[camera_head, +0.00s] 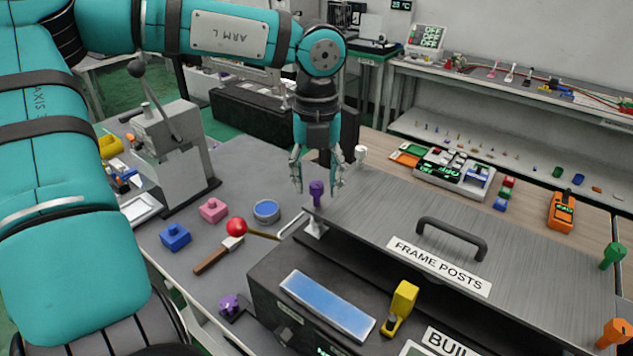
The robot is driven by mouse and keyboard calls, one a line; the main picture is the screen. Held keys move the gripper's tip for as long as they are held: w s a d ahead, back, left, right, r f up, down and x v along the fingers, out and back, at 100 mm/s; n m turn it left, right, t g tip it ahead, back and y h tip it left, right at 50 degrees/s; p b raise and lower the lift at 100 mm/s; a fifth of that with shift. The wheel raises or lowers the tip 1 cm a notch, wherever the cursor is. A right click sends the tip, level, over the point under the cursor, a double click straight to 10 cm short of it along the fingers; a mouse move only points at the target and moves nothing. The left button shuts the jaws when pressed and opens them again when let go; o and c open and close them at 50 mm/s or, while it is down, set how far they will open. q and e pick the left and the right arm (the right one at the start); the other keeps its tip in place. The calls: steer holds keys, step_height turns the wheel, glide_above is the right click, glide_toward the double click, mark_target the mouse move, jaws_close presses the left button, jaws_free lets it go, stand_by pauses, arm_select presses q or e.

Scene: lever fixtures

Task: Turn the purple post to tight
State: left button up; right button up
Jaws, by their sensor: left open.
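Any tight marking near the post is too small to see. My right gripper does not show.
Other posts on the plate are white (360,153), green (613,256) and orange (613,331). A dark handle (451,238) rises from the plate.

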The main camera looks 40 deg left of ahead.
arm_select(q)
steer(key=shift+f, duration=0.9)
steer(key=shift+c, duration=0.3)
jaws_close()
